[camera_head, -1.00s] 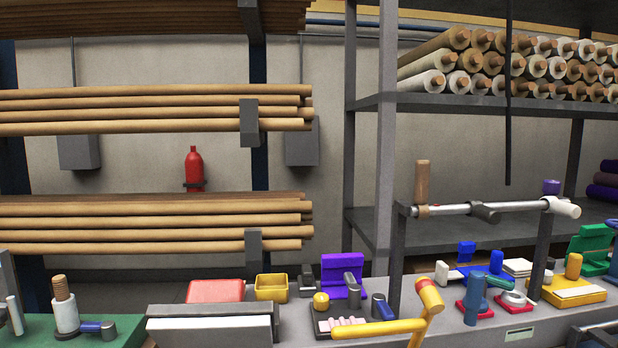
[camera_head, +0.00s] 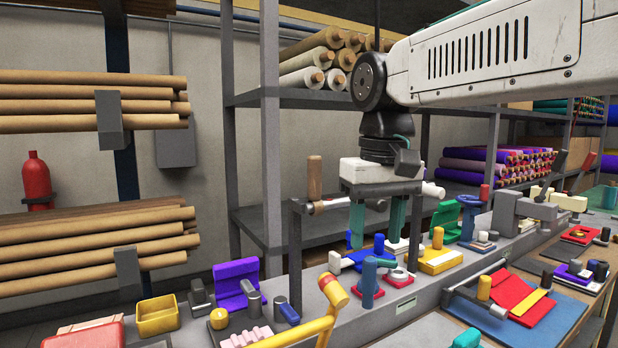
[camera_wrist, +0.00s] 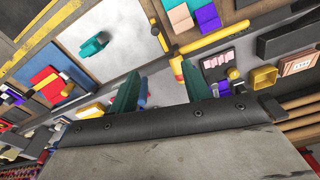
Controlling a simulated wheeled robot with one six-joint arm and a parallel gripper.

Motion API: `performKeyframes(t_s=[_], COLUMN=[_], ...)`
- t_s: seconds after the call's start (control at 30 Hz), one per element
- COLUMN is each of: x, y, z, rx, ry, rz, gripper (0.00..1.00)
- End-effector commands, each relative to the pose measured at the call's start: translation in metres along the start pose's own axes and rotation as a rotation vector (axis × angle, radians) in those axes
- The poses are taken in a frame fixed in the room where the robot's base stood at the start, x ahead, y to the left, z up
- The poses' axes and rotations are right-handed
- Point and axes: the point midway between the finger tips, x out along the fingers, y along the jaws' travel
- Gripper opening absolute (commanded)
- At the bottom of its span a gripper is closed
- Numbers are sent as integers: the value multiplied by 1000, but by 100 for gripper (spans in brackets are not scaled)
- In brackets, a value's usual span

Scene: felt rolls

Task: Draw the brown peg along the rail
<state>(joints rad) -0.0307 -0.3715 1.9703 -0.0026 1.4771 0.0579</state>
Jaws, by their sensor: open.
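The brown peg (camera_head: 314,177) stands upright at the left end of the pale rail (camera_head: 338,204) in the head view. The rail lies level on dark posts. My gripper (camera_head: 377,240) is to the right of the peg, pointing down, with its two teal fingers apart and nothing seen between them. It overlaps the middle and right of the rail in the picture, so that part is hidden. The open fingers also show in the wrist view (camera_wrist: 160,82), with bench items beyond them. I cannot make out the brown peg in the wrist view.
A yellow arm with a red-orange end (camera_head: 334,291) stands in front of the rail's left side. A blue peg (camera_head: 368,280) on a red base is below my gripper. A purple block (camera_head: 234,284) and a yellow bin (camera_head: 157,315) are at the left. Shelving stands behind.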

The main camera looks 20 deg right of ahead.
Motion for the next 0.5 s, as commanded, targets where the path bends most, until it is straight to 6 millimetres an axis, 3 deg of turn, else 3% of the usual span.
performKeyframes(t_s=[0.03,0.1,0.3,0.5], x=[-19,-44,-90,-105], y=[-5,-10,-22,-28], z=[-31,-68,-157,-197], rx=[1,6,24,34], ry=[-9,-20,-50,-64], rz=[0,0,1,2], gripper=[48,48,48,48])
